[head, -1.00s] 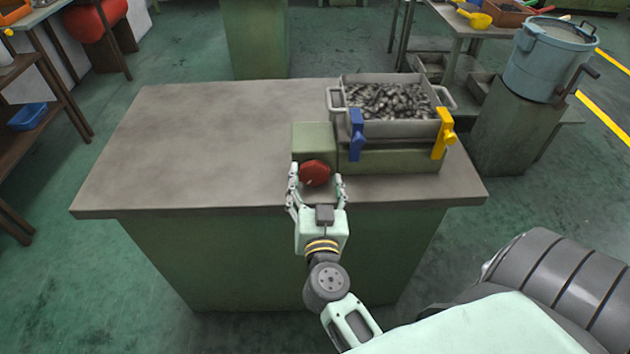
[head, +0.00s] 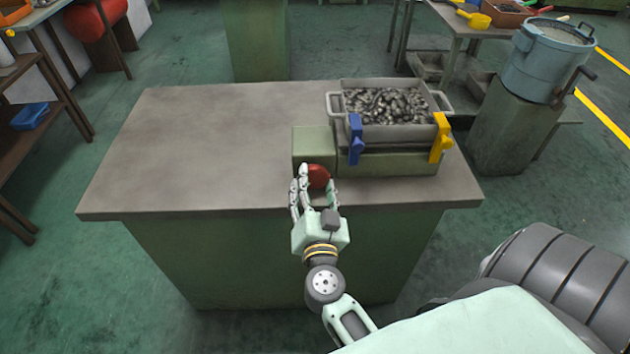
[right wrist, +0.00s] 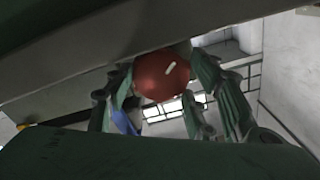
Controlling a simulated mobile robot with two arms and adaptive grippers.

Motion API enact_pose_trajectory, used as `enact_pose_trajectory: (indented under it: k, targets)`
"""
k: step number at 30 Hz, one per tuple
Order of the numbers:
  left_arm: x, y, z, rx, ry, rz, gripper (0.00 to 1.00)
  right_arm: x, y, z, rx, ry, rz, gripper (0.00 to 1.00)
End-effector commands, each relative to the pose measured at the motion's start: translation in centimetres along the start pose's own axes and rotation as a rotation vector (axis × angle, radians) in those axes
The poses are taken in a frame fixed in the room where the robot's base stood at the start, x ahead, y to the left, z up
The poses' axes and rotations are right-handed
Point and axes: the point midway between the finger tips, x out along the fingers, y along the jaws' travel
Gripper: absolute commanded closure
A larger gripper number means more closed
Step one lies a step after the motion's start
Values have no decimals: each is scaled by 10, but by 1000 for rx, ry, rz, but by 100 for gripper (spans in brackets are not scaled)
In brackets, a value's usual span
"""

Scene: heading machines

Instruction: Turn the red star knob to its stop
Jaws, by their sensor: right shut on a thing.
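The red star knob (head: 319,176) sits on the front face of the green box (head: 313,144) at the left of the machine on the workbench. My right gripper (head: 317,178) reaches it from the front, its fingers shut on the knob's two sides and its wrist a little rolled. The right wrist view shows the red knob (right wrist: 162,75) between the fingers, with a white mark on its face. The fingers hide part of the knob's rim. My left gripper is not in view.
A grey tray (head: 345,128) of small metal parts sits on the machine, with a blue clamp (head: 355,139) and a yellow clamp (head: 440,138) at its front. The workbench top (head: 200,150) is bare to the left. A blue drum (head: 548,60) stands at the right.

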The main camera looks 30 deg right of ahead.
Motion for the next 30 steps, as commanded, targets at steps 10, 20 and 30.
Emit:
enact_pose_trajectory:
  k: [10, 20, 30]
  targets:
    - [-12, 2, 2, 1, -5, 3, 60, 0, 1, 1, 208, 5, 4, 76]
    - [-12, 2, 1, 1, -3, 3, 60, 0, 2, 1, 217, 5, 4, 50]
    - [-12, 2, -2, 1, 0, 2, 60, 0, 1, 2, 216, 4, 2, 33]
